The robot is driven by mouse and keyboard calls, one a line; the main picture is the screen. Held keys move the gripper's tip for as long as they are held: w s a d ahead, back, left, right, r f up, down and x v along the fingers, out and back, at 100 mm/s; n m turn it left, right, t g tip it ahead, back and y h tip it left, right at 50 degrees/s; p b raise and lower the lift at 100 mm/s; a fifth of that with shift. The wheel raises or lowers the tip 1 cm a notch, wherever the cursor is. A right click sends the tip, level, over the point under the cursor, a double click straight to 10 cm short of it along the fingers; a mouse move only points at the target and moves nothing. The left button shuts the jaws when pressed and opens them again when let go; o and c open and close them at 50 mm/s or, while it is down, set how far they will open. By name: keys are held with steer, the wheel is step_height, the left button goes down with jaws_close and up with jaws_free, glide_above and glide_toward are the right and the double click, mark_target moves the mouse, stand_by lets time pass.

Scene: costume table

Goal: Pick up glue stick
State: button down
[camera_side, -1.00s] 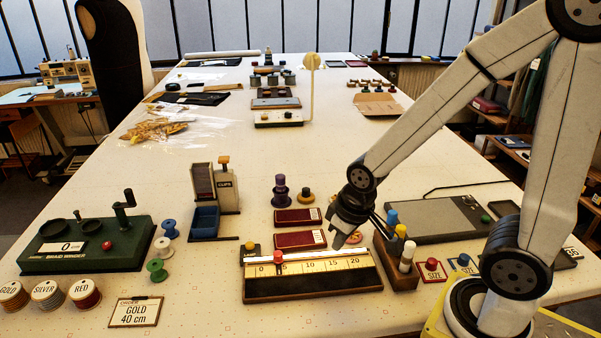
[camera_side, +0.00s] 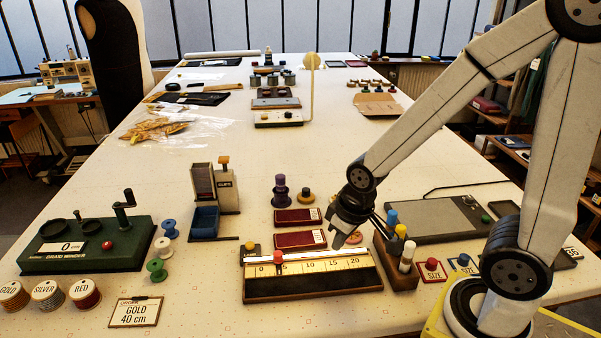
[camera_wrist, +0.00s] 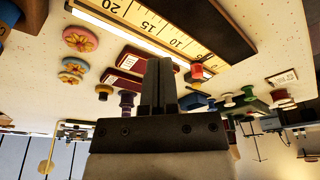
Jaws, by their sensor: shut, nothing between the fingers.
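A dark wooden holder (camera_side: 402,281) stands right of the ruler and holds several upright capped sticks. One is a white stick (camera_side: 407,257) at the front, one has a yellow cap (camera_side: 401,231) and one a blue cap (camera_side: 392,217). The white one looks most like a glue stick, but no label is readable. My gripper (camera_side: 338,243) is shut and empty, above the ruler's back right end and left of the holder, apart from the sticks. In the wrist view my fingers (camera_wrist: 158,85) are together with nothing between them.
The ruler block (camera_side: 312,286) with a red knob lies in front of my gripper. Two dark red cases (camera_side: 300,240) lie behind it. A grey flat device (camera_side: 435,220) lies behind the holder. A green braid winder (camera_side: 85,245) stands far left.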

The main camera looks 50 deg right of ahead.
steer(key=shift+c, duration=1.2)
jaws_free()
steer(key=shift+w+d+r+n, duration=0.1)
steer(key=shift+w+r+n, duration=0.15)
steer(key=shift+w, duration=0.4)
steer(key=w+d+r+n+g, duration=0.1)
steer(key=w+d+n, duration=0.1)
steer(key=w+n, duration=0.35)
steer(key=w+d+r+n, duration=0.1)
steer(key=w+d+n, duration=0.2)
steer(key=w, duration=0.6)
steer(key=n+g, duration=0.1)
steer(key=n, duration=0.8)
glide_above(280, 175)
steer(key=a, duration=0.1)
steer(key=shift+s+a+r, duration=0.1)
steer(key=shift+s+r, duration=0.25)
steer(key=shift+r, duration=0.1)
steer(key=shift+w+d+n+g, duration=0.3)
steer(key=shift+w+n, duration=0.05)
steer(key=shift+n, duration=0.05)
steer(key=shift+s+d+f, duration=0.1)
steer(key=shift+f, duration=1.85)
steer(key=shift+s+d+f, duration=0.1)
steer(key=shift+f, duration=1.85)
steer(key=shift+w, duration=0.1)
